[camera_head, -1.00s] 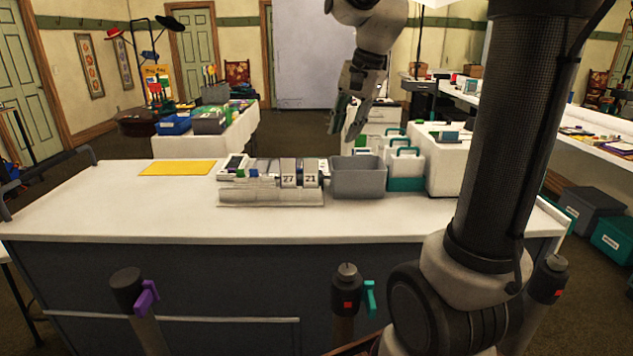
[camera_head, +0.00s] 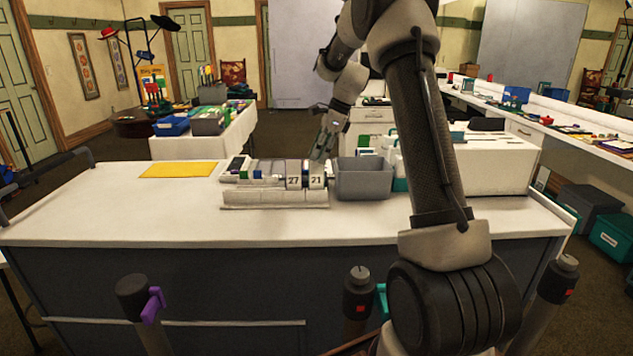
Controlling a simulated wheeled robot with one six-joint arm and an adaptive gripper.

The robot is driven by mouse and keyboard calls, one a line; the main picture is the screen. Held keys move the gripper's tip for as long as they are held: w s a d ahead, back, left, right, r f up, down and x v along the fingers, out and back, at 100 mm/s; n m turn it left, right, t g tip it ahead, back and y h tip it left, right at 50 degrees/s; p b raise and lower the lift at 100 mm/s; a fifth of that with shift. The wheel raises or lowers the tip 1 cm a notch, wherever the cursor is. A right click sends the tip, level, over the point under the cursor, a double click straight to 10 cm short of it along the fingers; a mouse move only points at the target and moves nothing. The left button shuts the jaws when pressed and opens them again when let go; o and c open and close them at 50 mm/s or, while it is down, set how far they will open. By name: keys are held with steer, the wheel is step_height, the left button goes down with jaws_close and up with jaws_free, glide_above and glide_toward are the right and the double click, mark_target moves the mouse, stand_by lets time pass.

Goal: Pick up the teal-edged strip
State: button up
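A pale rack (camera_head: 272,198) on the white-topped counter holds several strips side by side. Two of them at its right end carry the numbers 27 (camera_head: 293,182) and 21 (camera_head: 317,181). Small blue, green and purple edges show toward the rack's left part. I cannot make out for certain which strip has the teal edge. My gripper (camera_head: 319,156) points down just above and behind the right end of the rack, near the strip marked 21. Nothing shows clearly between its fingers. They are too small and dark to tell whether they are open.
A grey bin (camera_head: 363,181) stands right beside the rack. White-and-teal holders (camera_head: 400,181) behind it are partly hidden by my arm. A yellow sheet (camera_head: 178,169) lies left of the rack. The front and left of the counter (camera_head: 110,215) are clear.

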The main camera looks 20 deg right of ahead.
mark_target(317, 161)
steer(key=x, duration=0.3)
steer(key=shift+f, duration=0.15)
steer(key=shift+s, duration=0.1)
jaws_close()
step_height(317, 161, up, 10)
steer(key=shift+r, duration=0.1)
stand_by(0.3)
